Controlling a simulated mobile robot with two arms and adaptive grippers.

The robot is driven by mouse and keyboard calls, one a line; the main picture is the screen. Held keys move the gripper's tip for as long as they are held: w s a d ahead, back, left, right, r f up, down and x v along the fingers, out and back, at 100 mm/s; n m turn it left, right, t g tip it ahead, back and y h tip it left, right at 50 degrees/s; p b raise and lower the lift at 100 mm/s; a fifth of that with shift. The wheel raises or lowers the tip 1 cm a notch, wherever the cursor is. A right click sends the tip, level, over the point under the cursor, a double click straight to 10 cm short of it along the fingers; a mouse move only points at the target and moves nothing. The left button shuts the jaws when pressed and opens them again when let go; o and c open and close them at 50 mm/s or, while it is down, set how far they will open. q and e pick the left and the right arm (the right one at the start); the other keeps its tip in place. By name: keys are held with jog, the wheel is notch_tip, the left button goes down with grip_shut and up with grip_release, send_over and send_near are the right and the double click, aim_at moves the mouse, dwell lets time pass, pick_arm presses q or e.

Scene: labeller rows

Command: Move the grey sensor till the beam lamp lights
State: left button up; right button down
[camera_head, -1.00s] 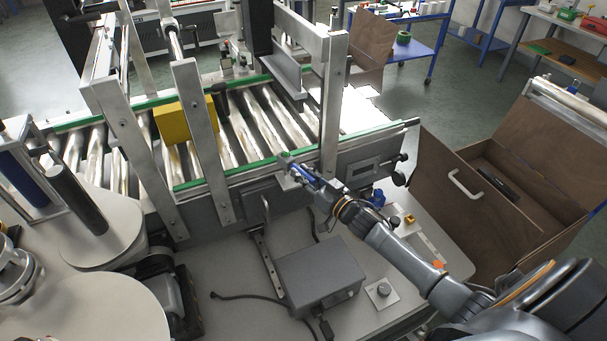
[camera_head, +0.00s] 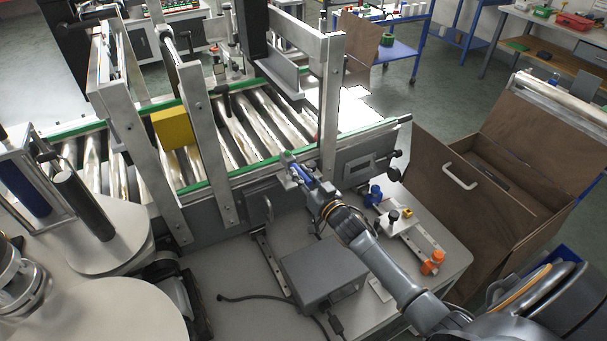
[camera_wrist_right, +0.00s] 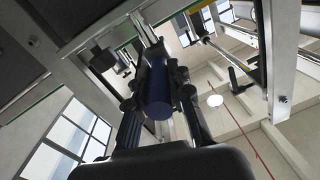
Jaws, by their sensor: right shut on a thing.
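My right gripper (camera_head: 296,170) reaches to the near side of the roller conveyor, by its green rail. It is shut on a dark blue cylinder (camera_wrist_right: 158,92), which lies between the fingers in the right wrist view. I cannot tell whether this is the body of the grey sensor; a small greyish end shows just beyond the fingertips in the head view. A small red spot shows near the upright post beyond the gripper, but I cannot tell whether it is a lamp. My left gripper is not in view.
A yellow box (camera_head: 174,128) stands on the conveyor rollers (camera_head: 255,125). A metal post (camera_head: 330,110) rises close to my gripper. A grey control box (camera_head: 322,272) sits on the bench below my arm. A brown open crate (camera_head: 505,185) stands at the right.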

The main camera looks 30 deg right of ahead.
jog(key=shift+a+r+m+h, duration=0.1)
jog(key=shift+a+m+h, duration=0.2)
jog(key=shift+h, duration=0.1)
jog(key=c, duration=1.2)
grip_release()
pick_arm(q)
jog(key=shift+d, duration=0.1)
pick_arm(e)
jog(key=s, duration=1.2)
